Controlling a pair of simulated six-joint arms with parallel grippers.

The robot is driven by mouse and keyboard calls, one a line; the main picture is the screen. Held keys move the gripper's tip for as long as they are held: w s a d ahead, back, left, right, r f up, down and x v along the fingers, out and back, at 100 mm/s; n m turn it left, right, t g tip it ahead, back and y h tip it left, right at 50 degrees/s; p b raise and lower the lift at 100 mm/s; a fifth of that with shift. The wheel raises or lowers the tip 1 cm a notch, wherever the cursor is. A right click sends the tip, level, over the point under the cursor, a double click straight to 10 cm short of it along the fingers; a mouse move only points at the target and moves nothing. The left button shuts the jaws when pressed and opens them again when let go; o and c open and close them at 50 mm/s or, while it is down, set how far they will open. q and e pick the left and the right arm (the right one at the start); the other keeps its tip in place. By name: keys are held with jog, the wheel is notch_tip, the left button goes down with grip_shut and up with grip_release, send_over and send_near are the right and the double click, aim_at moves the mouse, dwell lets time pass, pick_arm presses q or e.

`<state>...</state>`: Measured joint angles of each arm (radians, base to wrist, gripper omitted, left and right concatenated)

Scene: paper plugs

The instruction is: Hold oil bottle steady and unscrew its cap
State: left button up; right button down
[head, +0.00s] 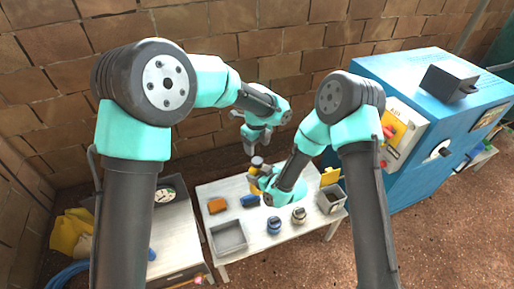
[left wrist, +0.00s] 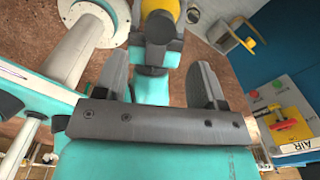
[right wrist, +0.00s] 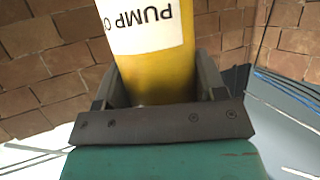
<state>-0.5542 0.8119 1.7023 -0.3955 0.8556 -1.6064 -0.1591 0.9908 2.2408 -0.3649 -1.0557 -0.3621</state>
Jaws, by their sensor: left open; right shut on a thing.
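The oil bottle is a yellow cylinder (right wrist: 155,75) with a white label reading "PUMP O" upside down in the right wrist view. My right gripper (right wrist: 160,85) is shut around its body. In the head view the bottle looks upright above the table, its small cap (head: 257,161) on top. My left gripper (head: 252,150) is above the cap, fingers pointing down, open and empty. In the left wrist view my left gripper's fingers (left wrist: 168,82) are spread, with part of my right arm beyond them and yellow (left wrist: 161,7) at the top edge.
The pale table (head: 262,250) holds a grey tray (head: 229,236), an orange block (head: 217,205), a blue block (head: 250,201), two small round jars (head: 274,225) (head: 299,215) and an open box (head: 330,200). A blue cabinet (head: 420,100) stands right; a brick wall is behind.

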aim_at(257, 160)
pick_arm(q)
jog(key=shift+f, duration=0.1)
jog(key=shift+f, duration=3.95)
jog(key=shift+c, duration=0.2)
jog(key=c, duration=0.9)
jog(key=shift+n, duration=1.7)
jog(key=o, duration=1)
